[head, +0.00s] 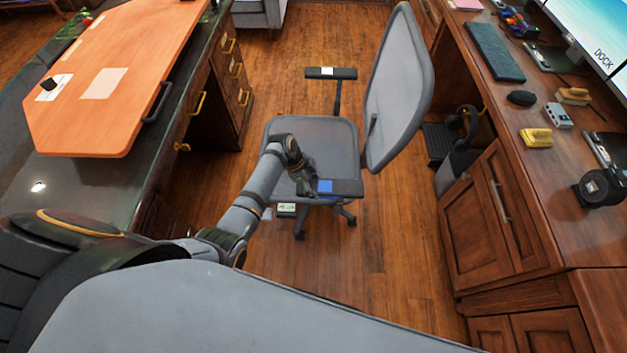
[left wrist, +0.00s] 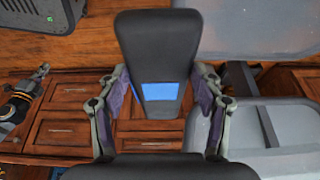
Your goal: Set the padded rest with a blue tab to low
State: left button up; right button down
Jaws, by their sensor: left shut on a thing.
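The padded rest with a blue tab (head: 345,187) is the near armrest of the grey office chair. Its dark pad runs up the middle of the left wrist view, with the blue tab (left wrist: 160,91) on it. My left gripper (head: 312,188) reaches in over the chair's near side and is shut on this rest. In the left wrist view its fingers lie along both sides of the pad. The rest's post is mostly hidden. The other armrest (head: 330,73), with a white tab, stands higher in the picture. A jointed arm part (left wrist: 20,108) shows small at the left wrist view's left edge.
The chair's seat (head: 310,140) and backrest (head: 400,85) stand beyond the rest. A dark desk with an orange board (head: 110,75) is at left. A wooden desk with cabinets (head: 490,215) is at right. Bare wood floor (head: 340,265) lies between them.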

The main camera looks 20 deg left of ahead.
pick_arm(q)
jog(key=shift+f, duration=0.6)
jog(key=shift+s, duration=0.15)
pick_arm(e)
jog(key=shift+f, duration=0.3)
pick_arm(q)
jog(key=o, duration=1.7)
jog(key=shift+f, duration=0.1)
pick_arm(e)
jog(key=shift+d, duration=0.1)
pick_arm(q)
jog(key=shift+r, duration=0.25)
pick_arm(e)
jog(key=shift+w+d, duration=0.1)
jog(key=shift+d, duration=0.05)
pick_arm(q)
jog(key=v, duration=1.1)
jog(key=shift+a+r, duration=0.15)
jog(key=shift+r, duration=0.2)
